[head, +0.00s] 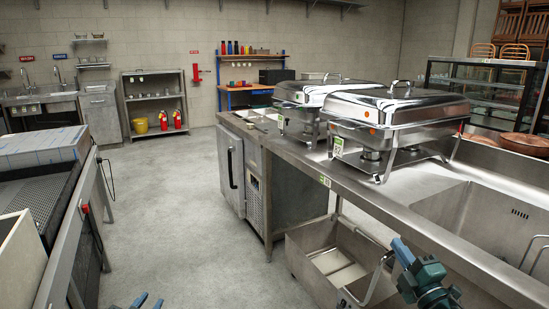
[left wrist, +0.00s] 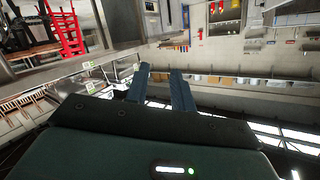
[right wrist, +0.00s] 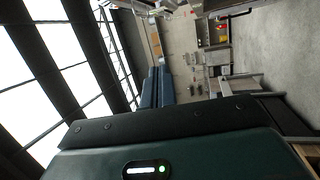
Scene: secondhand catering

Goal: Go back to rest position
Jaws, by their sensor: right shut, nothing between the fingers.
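My left gripper (head: 148,302) shows only as two blue fingertips at the bottom edge of the head view, over the floor. In the left wrist view its two fingers (left wrist: 161,82) stand apart with nothing between them. My right gripper (head: 402,252) is at the lower right of the head view, in front of the steel counter's front edge. In the right wrist view its fingers (right wrist: 158,86) lie side by side, shut and empty. Most of the left arm is hidden below the head view.
A steel counter (head: 410,205) with two chafing dishes (head: 400,108) runs along the right, with a sink (head: 485,220). Below it is an open steel basin (head: 335,240). A conveyor-like unit (head: 50,185) stands at left. The floor (head: 185,215) between is clear.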

